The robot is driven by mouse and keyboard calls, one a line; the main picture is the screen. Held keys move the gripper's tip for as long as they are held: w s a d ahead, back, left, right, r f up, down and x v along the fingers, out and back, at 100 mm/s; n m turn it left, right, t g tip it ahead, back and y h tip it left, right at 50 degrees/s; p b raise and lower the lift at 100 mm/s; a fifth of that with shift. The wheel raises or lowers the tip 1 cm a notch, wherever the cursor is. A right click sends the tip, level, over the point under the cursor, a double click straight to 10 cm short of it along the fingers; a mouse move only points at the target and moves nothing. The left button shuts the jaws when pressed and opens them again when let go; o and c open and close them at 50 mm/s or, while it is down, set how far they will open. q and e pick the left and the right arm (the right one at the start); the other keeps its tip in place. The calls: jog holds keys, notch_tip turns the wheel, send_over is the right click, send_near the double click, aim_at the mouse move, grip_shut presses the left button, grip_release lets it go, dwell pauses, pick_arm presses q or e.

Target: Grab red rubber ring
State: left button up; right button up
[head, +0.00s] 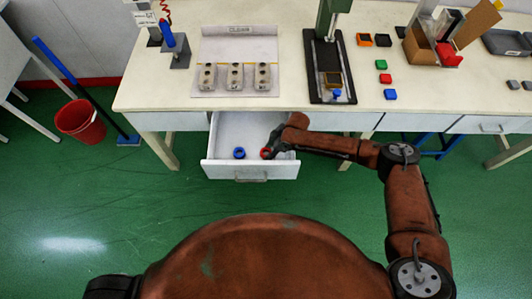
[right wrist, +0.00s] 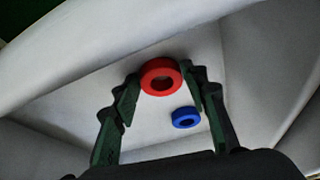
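The red rubber ring (right wrist: 161,77) is between the fingertips of my right gripper (right wrist: 161,74) in the right wrist view, with a fingertip against each side. It looks larger and nearer than the blue ring, so it seems to be off the drawer floor. In the head view the red ring (head: 265,153) shows at the end of my right gripper (head: 268,150), over the right part of the open drawer (head: 251,174), partly covered by the gripper. My left gripper is not in view.
A blue ring (head: 239,153) lies in the drawer left of the red one, also close to the right finger in the wrist view (right wrist: 186,117). The drawer walls surround the gripper. The table (head: 300,100) above holds a mould tray, a press and several coloured pieces.

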jog(key=c, duration=0.6)
